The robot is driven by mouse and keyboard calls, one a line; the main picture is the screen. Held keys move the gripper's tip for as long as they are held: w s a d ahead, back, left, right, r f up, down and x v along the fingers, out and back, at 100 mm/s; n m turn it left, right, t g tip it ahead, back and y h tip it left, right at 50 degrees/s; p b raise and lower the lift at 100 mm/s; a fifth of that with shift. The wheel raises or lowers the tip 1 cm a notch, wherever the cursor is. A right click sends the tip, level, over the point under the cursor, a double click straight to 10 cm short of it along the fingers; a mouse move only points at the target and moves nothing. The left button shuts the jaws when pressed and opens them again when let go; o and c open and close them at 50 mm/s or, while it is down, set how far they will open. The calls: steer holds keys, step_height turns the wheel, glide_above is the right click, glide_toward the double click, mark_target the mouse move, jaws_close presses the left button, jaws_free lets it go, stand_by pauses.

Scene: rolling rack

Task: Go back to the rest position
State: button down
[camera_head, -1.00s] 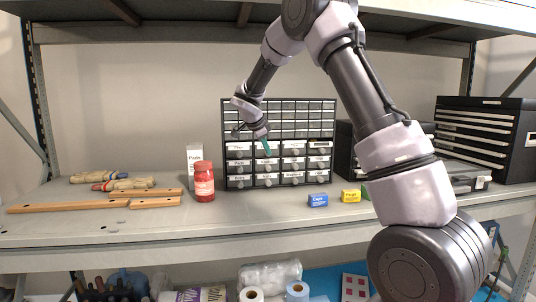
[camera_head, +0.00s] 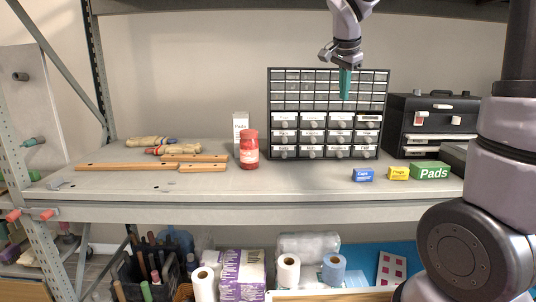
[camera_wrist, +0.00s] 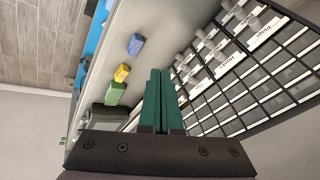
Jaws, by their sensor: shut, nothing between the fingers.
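My gripper (camera_head: 345,84) hangs in front of the upper part of the black drawer cabinet (camera_head: 282,88), fingers pointing down. Its green fingers are together with nothing between them. In the wrist view the gripper's fingers (camera_wrist: 160,98) lie side by side, with the cabinet's labelled drawers (camera_wrist: 232,62) to their right. My upper arm stands at the right edge of the head view.
On the shelf (camera_head: 290,183) are a red jar (camera_head: 249,150), a white box (camera_head: 241,124), wooden bars (camera_head: 130,167), gloves (camera_head: 150,142), and blue (camera_head: 363,175), yellow (camera_head: 398,173) and green (camera_head: 430,171) boxes. A black case (camera_head: 440,106) stands right. Rolls (camera_head: 289,270) sit below.

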steer(key=s+d+n+t+y, duration=0.1)
steer(key=s+n, duration=0.7)
steer(key=s, duration=1.5)
steer(key=t+y, duration=0.1)
steer(key=y, duration=0.1)
steer(key=shift+s+d+f+y, duration=0.15)
steer(key=shift+s+d+y, duration=0.15)
steer(key=shift+y, duration=0.1)
